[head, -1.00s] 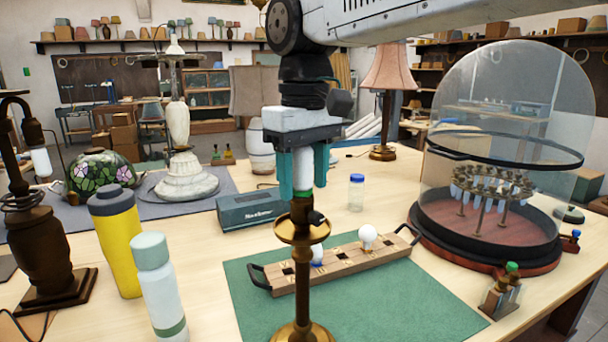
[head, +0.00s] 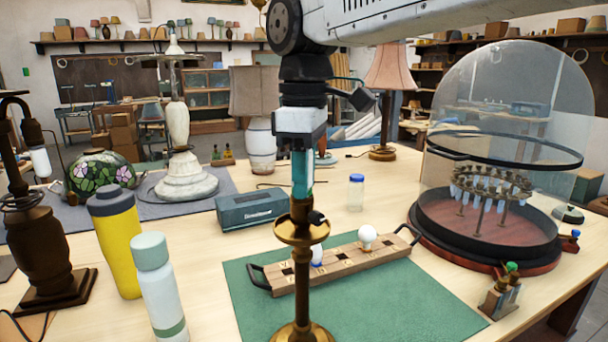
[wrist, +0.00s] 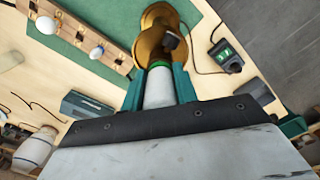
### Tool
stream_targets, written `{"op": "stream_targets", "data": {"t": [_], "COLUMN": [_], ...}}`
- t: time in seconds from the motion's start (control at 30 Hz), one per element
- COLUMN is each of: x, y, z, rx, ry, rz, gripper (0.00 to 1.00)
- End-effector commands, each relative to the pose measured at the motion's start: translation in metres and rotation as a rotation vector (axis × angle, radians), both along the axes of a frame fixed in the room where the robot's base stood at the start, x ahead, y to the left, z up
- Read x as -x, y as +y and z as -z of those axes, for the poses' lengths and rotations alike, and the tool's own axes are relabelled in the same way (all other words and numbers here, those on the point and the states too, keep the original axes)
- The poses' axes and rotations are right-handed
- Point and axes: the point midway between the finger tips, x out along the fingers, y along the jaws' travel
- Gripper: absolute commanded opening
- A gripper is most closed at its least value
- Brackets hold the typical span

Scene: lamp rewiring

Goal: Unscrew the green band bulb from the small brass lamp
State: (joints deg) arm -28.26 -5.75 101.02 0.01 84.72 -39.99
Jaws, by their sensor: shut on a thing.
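The small brass lamp (head: 302,232) stands upright on the green mat (head: 400,315), its drip dish below the socket. It also shows in the wrist view (wrist: 152,42). The green band bulb (wrist: 159,90) is upright at the top of the lamp; its green band sits at the socket. My gripper (head: 302,172) points straight down over the lamp. In the wrist view my gripper (wrist: 160,80) has one teal finger on each side of the bulb and is shut on it. In the head view the near finger hides most of the bulb.
A wooden bulb rack (head: 345,267) with black handles and white bulbs lies behind the lamp. A glass dome (head: 500,110) stands at right, near a small holder (head: 500,298). A yellow bottle (head: 122,250) and a pale bottle (head: 160,290) stand at left.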

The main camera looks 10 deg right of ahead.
Motion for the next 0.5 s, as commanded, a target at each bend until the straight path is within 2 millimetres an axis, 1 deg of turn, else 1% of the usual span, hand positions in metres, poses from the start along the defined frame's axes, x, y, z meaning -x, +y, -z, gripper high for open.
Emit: {"op": "stream_targets", "data": {"t": [0.03, 0.13, 0.4, 0.5], "x": [-0.0004, -0.0005, -0.0005, -0.0007], "y": [-0.0001, -0.0002, -0.0003, -0.0003], "z": [-0.0001, -0.0001, -0.0001, -0.0002], "rx": [0.0, 0.0, 0.0, 0.0], "ry": [0.0, 0.0, 0.0, 0.0], "rz": [-0.045, -0.098, -0.106, -0.154], "gripper": [0.09, 0.09, 0.09, 0.09]}}
